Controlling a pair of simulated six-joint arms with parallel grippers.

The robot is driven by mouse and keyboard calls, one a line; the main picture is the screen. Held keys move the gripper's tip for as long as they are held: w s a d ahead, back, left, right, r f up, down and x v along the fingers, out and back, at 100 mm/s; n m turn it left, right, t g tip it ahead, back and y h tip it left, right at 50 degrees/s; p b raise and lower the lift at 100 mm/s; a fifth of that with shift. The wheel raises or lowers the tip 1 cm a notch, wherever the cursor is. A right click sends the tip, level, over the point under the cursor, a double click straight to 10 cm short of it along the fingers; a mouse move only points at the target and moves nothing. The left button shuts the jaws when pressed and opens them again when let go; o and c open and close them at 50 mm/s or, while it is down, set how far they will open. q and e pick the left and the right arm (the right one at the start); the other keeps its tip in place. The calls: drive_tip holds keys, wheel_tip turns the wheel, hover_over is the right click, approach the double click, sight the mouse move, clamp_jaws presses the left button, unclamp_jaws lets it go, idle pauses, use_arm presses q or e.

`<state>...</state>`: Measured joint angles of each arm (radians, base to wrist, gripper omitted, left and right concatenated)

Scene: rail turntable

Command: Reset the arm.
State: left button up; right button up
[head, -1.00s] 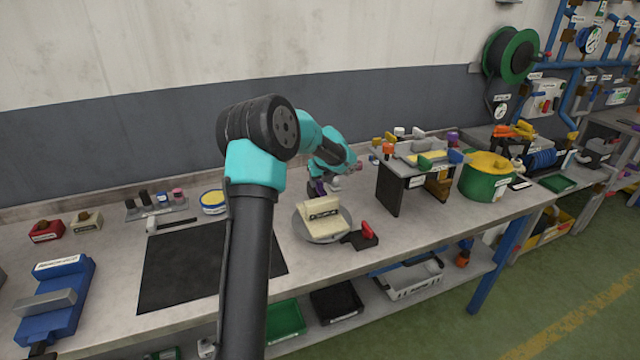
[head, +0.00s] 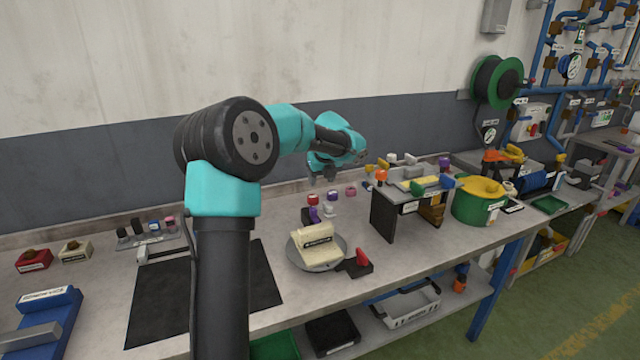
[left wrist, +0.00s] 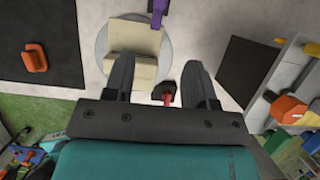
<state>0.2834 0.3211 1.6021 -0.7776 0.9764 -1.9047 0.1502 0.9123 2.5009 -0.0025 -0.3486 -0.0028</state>
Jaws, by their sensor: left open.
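My left gripper (head: 323,174) is above the workbench, behind the turntable, with its fingers pointing down. In the left wrist view its two dark fingers (left wrist: 160,78) are apart with nothing between them. The round grey turntable (head: 292,252) stands on the bench with a cream block-shaped piece (head: 318,240) on it. The turntable also shows in the left wrist view (left wrist: 103,46), past the fingertips. A black base with a red lever (head: 360,257) is beside the turntable. My right gripper is not in view.
A dark stand (head: 385,215) with small parts on top and a green pot with a yellow lid (head: 478,205) are to the right. A black mat (head: 160,290) lies left. Several small knobs stand behind the turntable. Bare bench (head: 385,285) shows in front of the stand.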

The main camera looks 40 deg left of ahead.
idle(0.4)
use_arm(q)
drive_tip(key=w+d+n+t+h, duration=0.25)
drive_tip(key=w+d+n, duration=0.2)
drive_tip(key=d, duration=0.55)
drive_tip(key=w+d+n+t+h, duration=0.2)
drive_tip(key=w+d+n+t, duration=0.15)
drive_tip(key=w+d, duration=0.45)
drive_tip(key=w+d+n+t+h, duration=0.3)
drive_tip(key=d, duration=0.9)
drive_tip(key=s+d+f+n+g, duration=0.1)
drive_tip(key=s+d+f, duration=0.1)
drive_tip(key=d+f, duration=0.35)
drive_tip(key=s+d+f+n+g, duration=0.1)
drive_tip(key=s+d+f, duration=0.1)
drive_tip(key=f, duration=0.7)
drive_tip(key=s+f+n+g, duration=0.25)
drive_tip(key=s+f, duration=0.45)
drive_tip(key=f, duration=0.6)
drive_tip(key=s+f+n+g, duration=0.1)
drive_tip(key=s+f+n, duration=0.2)
drive_tip(key=s, duration=0.6)
drive_tip(key=s+f+n+g, duration=0.2)
drive_tip(key=s+f+n, duration=0.1)
drive_tip(key=s+f, duration=0.5)
drive_tip(key=s+f+n+g, duration=0.2)
drive_tip(key=s+f, duration=0.4)
drive_tip(key=s, duration=0.3)
drive_tip(key=shift+s+n, duration=0.3)
drive_tip(key=shift+n, duration=0.15)
